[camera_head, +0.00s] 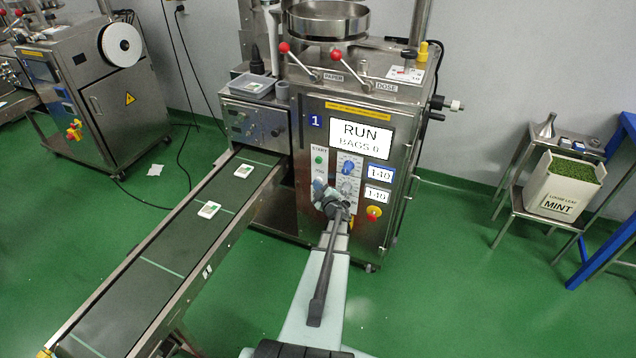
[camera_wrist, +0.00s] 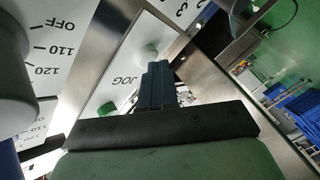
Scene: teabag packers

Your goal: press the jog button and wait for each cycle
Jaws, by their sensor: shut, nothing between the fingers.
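The packing machine (camera_head: 350,110) stands in the middle of the head view, with a "1" on its front. Its screen (camera_head: 360,140) reads RUN, with a bags count that looks like 0. A green START button (camera_head: 319,160) is on the small panel at its left. My gripper (camera_head: 320,187) is shut and empty just below START, covering that part of the panel. In the wrist view, the closed fingertips (camera_wrist: 154,68) are at a pale round button (camera_wrist: 149,52) beside the JOG label (camera_wrist: 126,80). I cannot tell whether they touch or press it.
A conveyor belt (camera_head: 130,275) runs to the lower left with two small packets (camera_head: 243,171) (camera_head: 208,209) on it. Dials (camera_head: 347,168) and a red emergency stop (camera_head: 374,213) sit right of my gripper. A mint box (camera_head: 562,190) stands on a stand at the right.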

